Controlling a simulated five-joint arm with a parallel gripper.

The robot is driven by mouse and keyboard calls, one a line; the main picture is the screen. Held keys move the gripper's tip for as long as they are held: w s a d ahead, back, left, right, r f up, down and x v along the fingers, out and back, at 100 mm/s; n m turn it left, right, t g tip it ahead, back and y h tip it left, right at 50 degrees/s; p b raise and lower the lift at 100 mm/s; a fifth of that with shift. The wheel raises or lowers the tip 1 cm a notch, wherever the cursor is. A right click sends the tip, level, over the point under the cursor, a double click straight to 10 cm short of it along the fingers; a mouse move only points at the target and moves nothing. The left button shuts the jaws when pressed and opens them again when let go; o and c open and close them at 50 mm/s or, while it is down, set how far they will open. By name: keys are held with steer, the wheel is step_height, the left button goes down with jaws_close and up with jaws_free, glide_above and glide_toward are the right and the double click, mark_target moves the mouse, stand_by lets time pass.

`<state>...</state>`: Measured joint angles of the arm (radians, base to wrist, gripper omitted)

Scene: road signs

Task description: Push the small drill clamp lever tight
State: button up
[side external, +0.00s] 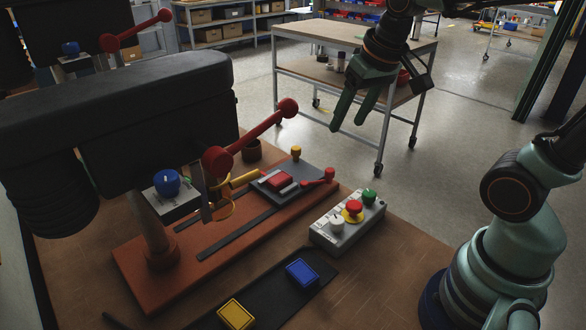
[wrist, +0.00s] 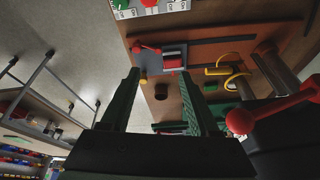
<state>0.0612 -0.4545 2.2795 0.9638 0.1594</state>
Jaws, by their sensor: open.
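The drill's clamp, a grey plate with a red block (side external: 279,180), sits on the orange-brown drill base (side external: 140,268). A small red lever with a round knob (side external: 329,175) sticks out from its right side; it also shows in the wrist view (wrist: 147,48), beyond the fingertips. A larger red lever with ball ends (side external: 250,137) is on the drill head (side external: 160,115). My gripper (side external: 350,123) is open and empty, in the air above and beyond the clamp, apart from the lever. In the wrist view its two green fingers (wrist: 160,75) are spread. Whether the lever is tight cannot be told.
A grey control box (side external: 345,222) with white, red and green buttons stands right of the clamp. A yellow knob (side external: 295,153) stands behind it. Blue (side external: 302,272) and yellow (side external: 235,314) blocks lie on a black strip in front. A wheeled cart (side external: 350,45) stands behind.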

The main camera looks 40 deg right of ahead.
steer(key=w+d+f+m+g, duration=0.2)
steer(key=w+d+m, duration=0.1)
steer(key=w, duration=0.2)
steer(key=m+g, duration=0.2)
steer(key=m, duration=0.1)
glide_above(330, 169)
step_height(330, 169, down, 6)
step_height(330, 169, down, 11)
steer(key=shift+s+a+f, duration=0.1)
jaws_close()
stand_by(1.2)
